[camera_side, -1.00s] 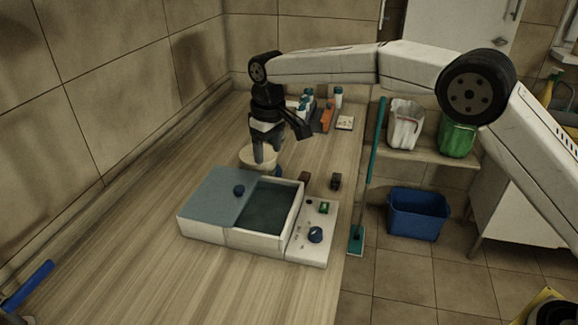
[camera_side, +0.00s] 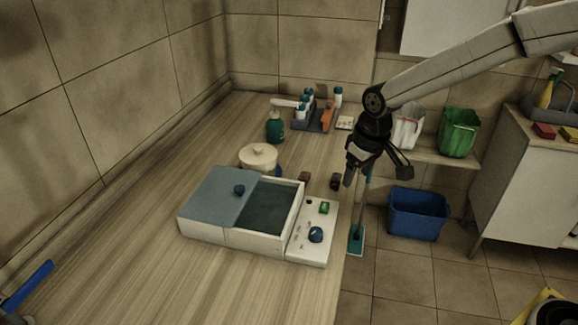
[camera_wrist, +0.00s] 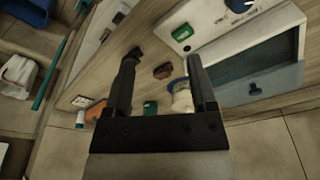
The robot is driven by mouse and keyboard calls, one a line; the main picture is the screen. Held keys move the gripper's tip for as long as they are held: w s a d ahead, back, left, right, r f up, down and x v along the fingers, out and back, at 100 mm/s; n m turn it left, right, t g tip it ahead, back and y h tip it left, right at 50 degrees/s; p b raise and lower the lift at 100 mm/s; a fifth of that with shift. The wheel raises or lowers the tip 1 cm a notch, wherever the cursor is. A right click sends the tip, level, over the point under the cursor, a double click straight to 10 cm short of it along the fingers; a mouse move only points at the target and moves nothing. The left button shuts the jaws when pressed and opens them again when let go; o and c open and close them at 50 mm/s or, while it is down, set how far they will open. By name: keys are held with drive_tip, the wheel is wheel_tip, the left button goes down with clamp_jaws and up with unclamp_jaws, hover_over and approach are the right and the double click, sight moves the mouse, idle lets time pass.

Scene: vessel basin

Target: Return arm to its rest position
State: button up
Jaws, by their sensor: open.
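My gripper (camera_side: 350,176) is raised at the right edge of the counter (camera_side: 130,265) in the side view, apart from everything on it. In the wrist view my gripper (camera_wrist: 160,85) has its two fingers spread with nothing held between them. The white basin (camera_side: 205,238) stands on the counter with its blue-grey lid (camera_side: 215,190) slid to the left, so the dark liquid (camera_side: 268,206) shows on the right. A lidded cream vessel (camera_side: 258,157) stands behind the basin, and its lower part is partly hidden.
A green bottle (camera_side: 275,128) and a rack (camera_side: 318,120) with bottles stand at the back. A teal-handled mop (camera_side: 357,240), a blue bin (camera_side: 417,215) and a shelf with a green bin (camera_side: 459,133) are right of the counter.

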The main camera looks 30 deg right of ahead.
drive_tip(key=s+d+f+m, duration=0.1)
drive_tip(key=s+d+f, duration=0.1)
drive_tip(key=s, duration=0.6)
drive_tip(key=s+d+f, duration=0.2)
drive_tip(key=s+d, duration=0.2)
drive_tip(key=s, duration=0.4)
drive_tip(key=shift+m+t, duration=0.4)
